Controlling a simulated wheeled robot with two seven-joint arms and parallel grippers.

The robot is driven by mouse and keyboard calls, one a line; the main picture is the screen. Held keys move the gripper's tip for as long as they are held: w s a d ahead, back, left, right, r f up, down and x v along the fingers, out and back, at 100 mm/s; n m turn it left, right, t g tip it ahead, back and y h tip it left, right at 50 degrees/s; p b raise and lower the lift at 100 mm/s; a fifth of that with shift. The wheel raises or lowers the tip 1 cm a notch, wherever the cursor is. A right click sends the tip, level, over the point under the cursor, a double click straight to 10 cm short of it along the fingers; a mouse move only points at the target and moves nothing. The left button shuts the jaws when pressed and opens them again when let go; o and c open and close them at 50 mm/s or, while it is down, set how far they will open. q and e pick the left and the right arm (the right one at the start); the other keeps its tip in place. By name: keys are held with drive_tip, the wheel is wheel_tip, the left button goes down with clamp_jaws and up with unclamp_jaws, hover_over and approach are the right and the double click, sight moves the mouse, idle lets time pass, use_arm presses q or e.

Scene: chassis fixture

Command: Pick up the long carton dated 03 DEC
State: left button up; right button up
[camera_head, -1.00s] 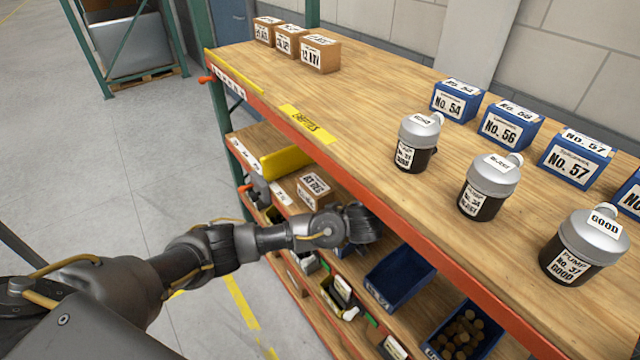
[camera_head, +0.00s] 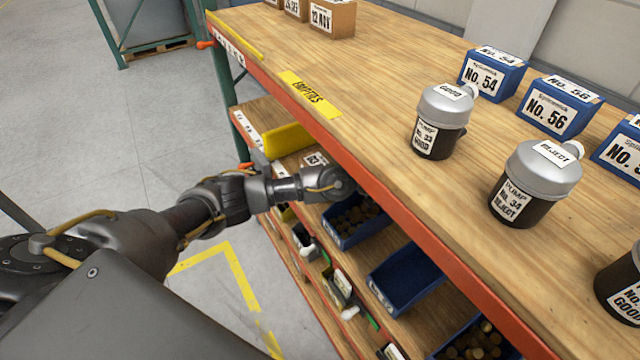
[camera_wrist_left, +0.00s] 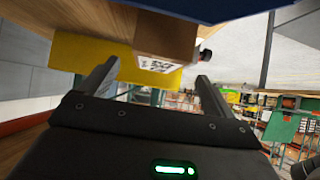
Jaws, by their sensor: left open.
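A brown carton (camera_head: 315,159) with a white label stands on the lower shelf, mostly hidden behind my left arm and the top board's edge in the head view; its date cannot be read now. In the left wrist view a brown carton (camera_wrist_left: 167,32) with a white label lies just beyond the fingertips, seen at a tilted angle. My left gripper (camera_wrist_left: 157,72) is open and empty, its two fingers apart and pointing toward the carton. In the head view the gripper's fingers are hidden under the top board. My right gripper is not in view.
A yellow panel (camera_head: 287,139) stands beside the carton. Blue bins (camera_head: 402,277) line the lower shelf; one nearby (camera_head: 352,238) holds brown pieces. The orange top-board edge (camera_head: 420,240) overhangs my gripper. Pumps (camera_head: 440,118), blue boxes (camera_head: 493,74) and cartons (camera_head: 332,18) stand above.

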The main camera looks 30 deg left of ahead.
sight(315, 157)
use_arm(q)
drive_tip(key=shift+w+a+f+b, duration=0.25)
drive_tip(key=shift+f+b, duration=0.15)
drive_tip(key=shift+f, duration=0.15)
drive_tip(key=shift+w+a+b, duration=0.1)
drive_tip(key=shift+a+b, duration=0.1)
drive_tip(key=shift+b, duration=0.1)
drive_tip(key=shift+r, duration=0.1)
drive_tip(key=f+b, duration=0.1)
drive_tip(key=a+b, duration=0.1)
drive_tip(key=b, duration=0.1)
drive_tip(key=shift+w+f, duration=0.3)
drive_tip(key=shift+f, duration=0.1)
drive_tip(key=shift+b+x, duration=0.55)
drive_tip(key=shift+x, duration=0.25)
drive_tip(key=shift+w+a+r+p, duration=0.15)
drive_tip(key=shift+w+a+p, duration=0.2)
drive_tip(key=shift+p, duration=0.4)
drive_tip(key=shift+w+a+f, duration=0.1)
drive_tip(key=shift+a+f, duration=0.25)
drive_tip(key=shift+f, duration=0.05)
drive_tip(key=c, duration=1.4)
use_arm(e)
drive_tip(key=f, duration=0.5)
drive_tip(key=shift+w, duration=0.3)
use_arm(q)
drive_tip(key=shift+r, duration=0.15)
drive_tip(key=shift+c, duration=0.2)
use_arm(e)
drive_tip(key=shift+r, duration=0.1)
